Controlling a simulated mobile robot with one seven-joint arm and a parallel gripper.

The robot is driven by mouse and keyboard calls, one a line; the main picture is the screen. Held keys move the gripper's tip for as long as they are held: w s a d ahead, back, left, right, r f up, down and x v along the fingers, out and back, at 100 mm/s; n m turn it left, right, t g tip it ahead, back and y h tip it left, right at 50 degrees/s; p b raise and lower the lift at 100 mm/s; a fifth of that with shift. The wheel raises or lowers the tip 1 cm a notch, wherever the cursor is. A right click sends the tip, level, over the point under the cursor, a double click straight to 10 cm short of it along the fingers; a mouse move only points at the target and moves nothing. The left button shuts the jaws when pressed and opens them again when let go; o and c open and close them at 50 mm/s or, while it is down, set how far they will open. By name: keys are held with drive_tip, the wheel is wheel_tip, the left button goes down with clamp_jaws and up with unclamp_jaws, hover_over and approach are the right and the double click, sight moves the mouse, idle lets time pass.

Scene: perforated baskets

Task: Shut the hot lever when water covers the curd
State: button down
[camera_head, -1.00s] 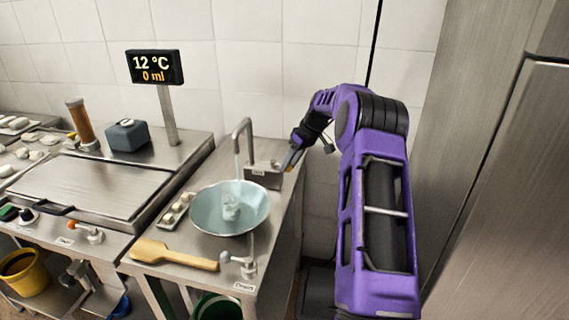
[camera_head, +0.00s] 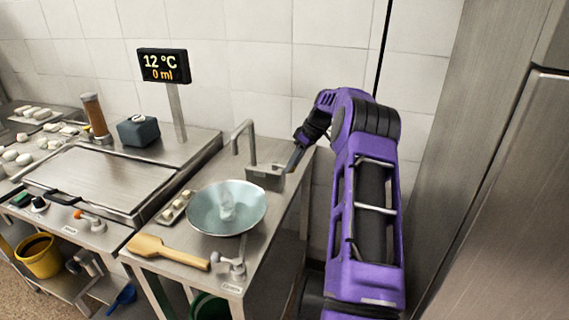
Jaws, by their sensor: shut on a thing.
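A wide pale blue bowl (camera_head: 204,220) stands on the steel counter under the bent tap spout (camera_head: 235,148). A whitish, translucent shape, likely the curd (camera_head: 227,207), shows in its middle; I cannot tell how far water covers it. No clear stream shows below the spout. A small grey tap box (camera_head: 262,176) stands behind the bowl. My gripper (camera_head: 290,164) is at the right end of this box, shut on what appears to be the hot lever, which its fingers mostly hide. A display (camera_head: 163,66) reads 12 °C and 0 ml.
A wooden paddle (camera_head: 170,251) lies in front of the bowl, beside a drain valve (camera_head: 232,264). A small tray of white pieces (camera_head: 176,206) is left of the bowl. A steel griddle-like plate (camera_head: 95,180) is further left. A tall steel cabinet (camera_head: 490,180) stands at right.

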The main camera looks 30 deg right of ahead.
drive_tip(key=shift+d, duration=0.1)
idle(0.3)
drive_tip(key=c, duration=0.5)
unclamp_jaws()
drive_tip(key=shift+c, duration=0.2)
drive_tip(key=v, duration=1.7)
drive_tip(key=shift+d+r+p, duration=0.15)
drive_tip(key=shift+p, duration=0.2)
